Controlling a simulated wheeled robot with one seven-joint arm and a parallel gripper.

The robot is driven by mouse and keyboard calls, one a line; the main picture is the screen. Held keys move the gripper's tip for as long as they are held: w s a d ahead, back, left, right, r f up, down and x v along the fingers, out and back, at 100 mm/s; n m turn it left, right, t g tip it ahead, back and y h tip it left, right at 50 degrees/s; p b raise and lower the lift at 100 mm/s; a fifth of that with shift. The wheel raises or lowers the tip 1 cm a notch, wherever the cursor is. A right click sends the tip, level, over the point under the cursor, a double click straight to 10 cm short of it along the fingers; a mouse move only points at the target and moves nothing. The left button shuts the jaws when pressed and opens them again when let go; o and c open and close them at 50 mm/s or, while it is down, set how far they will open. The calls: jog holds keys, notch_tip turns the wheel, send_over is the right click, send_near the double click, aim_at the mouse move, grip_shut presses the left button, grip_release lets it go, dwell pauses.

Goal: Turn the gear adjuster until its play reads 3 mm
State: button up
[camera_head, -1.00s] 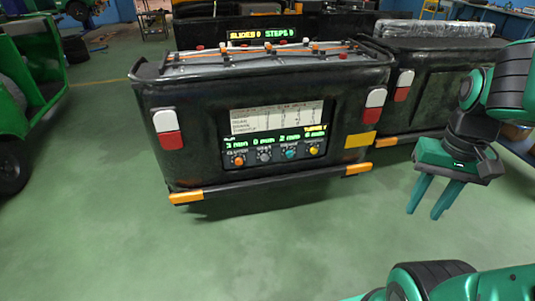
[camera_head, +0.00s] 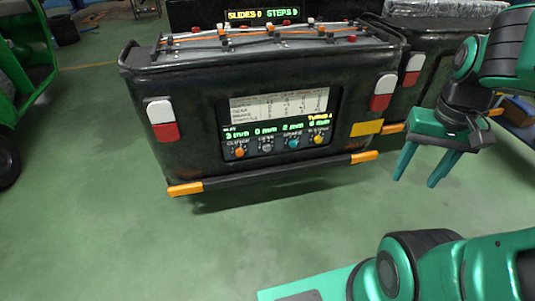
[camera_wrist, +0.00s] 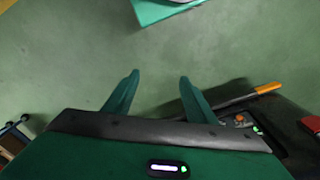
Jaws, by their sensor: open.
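The dark rear body of a vehicle carries a control panel (camera_head: 278,104) with a chart, green readouts and a row of knobs. The orange knob (camera_head: 239,152) sits under a reading of 3 mm, the grey knob (camera_head: 265,147) under 0 mm, and the teal knob (camera_head: 293,143) under 2 mm. The yellow knob (camera_head: 320,139) is at the right; its reading looks like 0 mm. The knob labels are too blurred to tell which is gear. My gripper (camera_head: 417,178) is open and empty, right of the panel, fingers down. In the wrist view its fingers (camera_wrist: 159,78) are apart over the floor.
An orange-ended bumper (camera_head: 275,174) runs below the panel. A second dark body (camera_head: 430,60) stands behind at the right. The top rack (camera_head: 260,36) holds cables and rods. A green vehicle (camera_head: 25,60) is at the left. The floor in front is clear.

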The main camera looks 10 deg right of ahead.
jog(key=w+d+f+n+t+h, duration=0.15)
jog(key=w+f, duration=0.25)
jog(key=w, duration=0.9)
jog(key=w+f+n+t, duration=0.3)
jog(key=w, duration=1)
jog(key=w+d+f+n+t+h, duration=0.15)
jog(key=w+f, duration=0.25)
jog(key=w, duration=0.9)
jog(key=w+a+f+n+t+y, duration=0.25)
jog(key=w+a+f+t, duration=0.4)
jog(key=w+f, duration=0.8)
jog(key=n+t+y, duration=0.1)
jog(key=n+t, duration=0.1)
jog(key=t, duration=0.1)
send_near(268, 150)
notch_tip(268, 150, up, 5)
jog(key=w+d, duration=0.2)
jog(key=w, duration=0.1)
jog(key=s+a+f+t, duration=0.2)
jog(key=s+f, duration=0.3)
jog(key=f, duration=0.2)
jog(key=w, duration=1)
jog(key=shift+w+a+r, duration=0.15)
jog(key=c, duration=1)
